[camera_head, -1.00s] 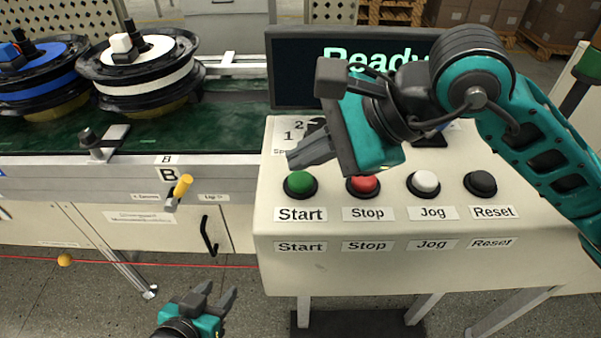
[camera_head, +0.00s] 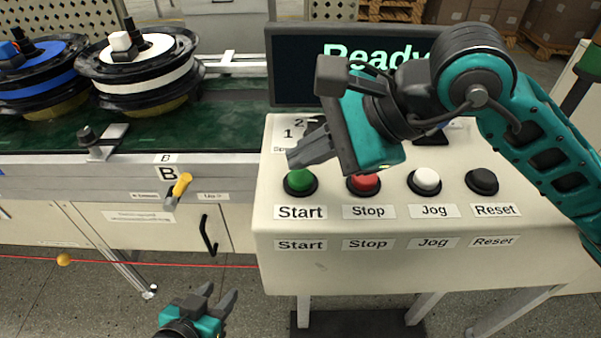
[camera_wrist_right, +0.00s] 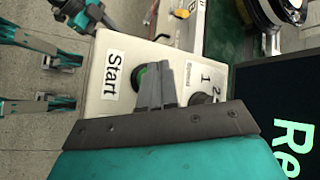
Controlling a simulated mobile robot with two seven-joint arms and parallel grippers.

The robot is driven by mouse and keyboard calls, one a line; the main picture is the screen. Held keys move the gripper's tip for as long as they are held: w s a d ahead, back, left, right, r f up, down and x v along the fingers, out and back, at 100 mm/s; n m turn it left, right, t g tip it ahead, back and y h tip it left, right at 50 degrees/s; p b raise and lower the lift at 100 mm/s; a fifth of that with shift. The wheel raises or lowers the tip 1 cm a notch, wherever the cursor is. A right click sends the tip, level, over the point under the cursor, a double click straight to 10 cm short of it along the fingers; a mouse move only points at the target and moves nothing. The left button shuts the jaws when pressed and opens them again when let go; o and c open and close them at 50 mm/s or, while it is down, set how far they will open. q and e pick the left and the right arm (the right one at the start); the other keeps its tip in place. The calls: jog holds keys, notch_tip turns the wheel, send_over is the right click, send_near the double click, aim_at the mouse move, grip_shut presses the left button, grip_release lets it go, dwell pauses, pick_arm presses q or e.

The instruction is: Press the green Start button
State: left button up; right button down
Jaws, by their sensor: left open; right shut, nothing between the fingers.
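The green Start button (camera_head: 299,181) sits at the left end of a row on the cream control panel (camera_head: 400,276), above a "Start" label. My right gripper (camera_head: 292,158) is shut and empty, its fingertips just above and behind the Start button in the head view. In the right wrist view the shut fingers (camera_wrist_right: 160,68) partly cover the green button (camera_wrist_right: 138,77); I cannot tell whether they touch it. My left gripper (camera_head: 220,296) is open and empty, low in front of the conveyor, apart from the panel.
Red Stop (camera_head: 364,184), white Jog (camera_head: 425,181) and black Reset (camera_head: 482,181) buttons line up to the right. A screen (camera_head: 295,70) reading "Ready" stands behind. A conveyor (camera_head: 60,141) with reels (camera_head: 140,70) and a yellow-handled lever (camera_head: 181,186) lie left.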

aim_at(307, 177)
jog(key=shift+f+b, duration=0.3)
jog(key=shift+f+b, duration=0.6)
jog(key=shift+b, duration=0.1)
dwell(0.8)
jog(key=shift+r, duration=0.15)
jog(key=shift+r+p, duration=0.45)
jog(key=shift+r, duration=0.45)
jog(key=shift+r+p, duration=1.3)
jog(key=shift+r, duration=1.2)
